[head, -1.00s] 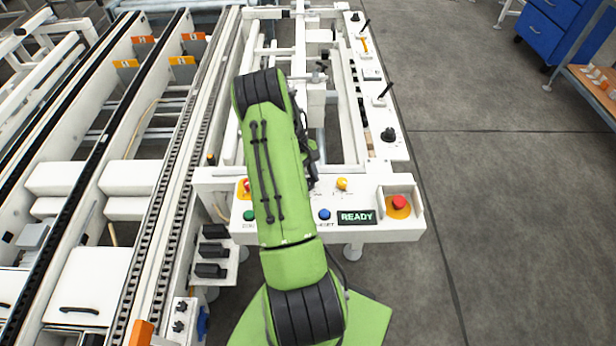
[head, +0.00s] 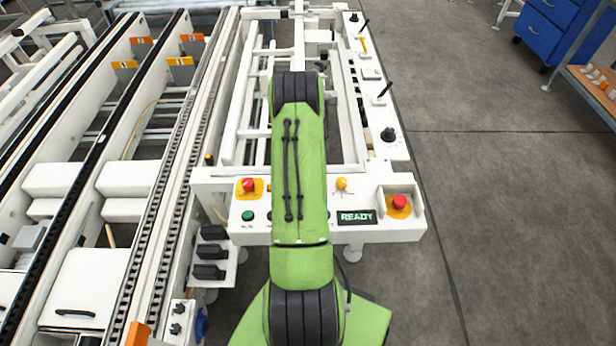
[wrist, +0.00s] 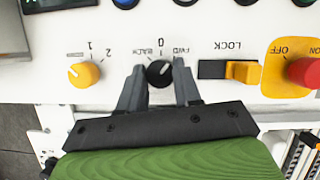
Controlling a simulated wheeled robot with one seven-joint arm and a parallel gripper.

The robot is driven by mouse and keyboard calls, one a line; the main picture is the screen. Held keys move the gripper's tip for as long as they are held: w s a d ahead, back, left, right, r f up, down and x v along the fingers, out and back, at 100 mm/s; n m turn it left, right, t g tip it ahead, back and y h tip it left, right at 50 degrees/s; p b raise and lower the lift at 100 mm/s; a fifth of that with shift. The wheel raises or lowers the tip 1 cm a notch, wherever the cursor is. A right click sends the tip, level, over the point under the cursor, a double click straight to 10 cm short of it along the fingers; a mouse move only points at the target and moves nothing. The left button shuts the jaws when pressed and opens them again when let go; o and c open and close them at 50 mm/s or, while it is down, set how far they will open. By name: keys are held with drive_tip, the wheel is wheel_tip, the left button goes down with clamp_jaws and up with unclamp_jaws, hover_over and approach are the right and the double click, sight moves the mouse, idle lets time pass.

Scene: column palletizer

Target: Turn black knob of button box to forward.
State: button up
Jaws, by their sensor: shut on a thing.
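The black knob (wrist: 160,73) is on the white panel of the button box (wrist: 215,25) in the wrist view. Its labels appear upside down: BACK on the left, 0 in the middle, FWD on the right. Which way the knob points is hard to tell. My gripper (wrist: 160,80) has one finger on each side of the knob and is shut on it. In the head view, the button box (head: 395,233) is seen past my green arm, which hides the knob and my gripper.
A yellow selector (wrist: 84,74) marked 1 and 2 lies left of the knob. A yellow LOCK switch (wrist: 242,72) and a red OFF/ON switch (wrist: 308,72) lie right. In the head view, a READY display (head: 356,217) and a red button (head: 400,202) are on the box.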

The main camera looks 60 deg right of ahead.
drive_tip(key=shift+d+m+t, duration=0.1)
drive_tip(key=shift+m+t, duration=0.2)
drive_tip(key=shift+m, duration=0.5)
drive_tip(key=o, duration=1)
drive_tip(key=shift+o, duration=0.2)
drive_tip(key=p+v, duration=0.3)
drive_tip(key=v, duration=1.2)
drive_tip(key=shift+d+r, duration=0.2)
drive_tip(key=shift+r, duration=0.1)
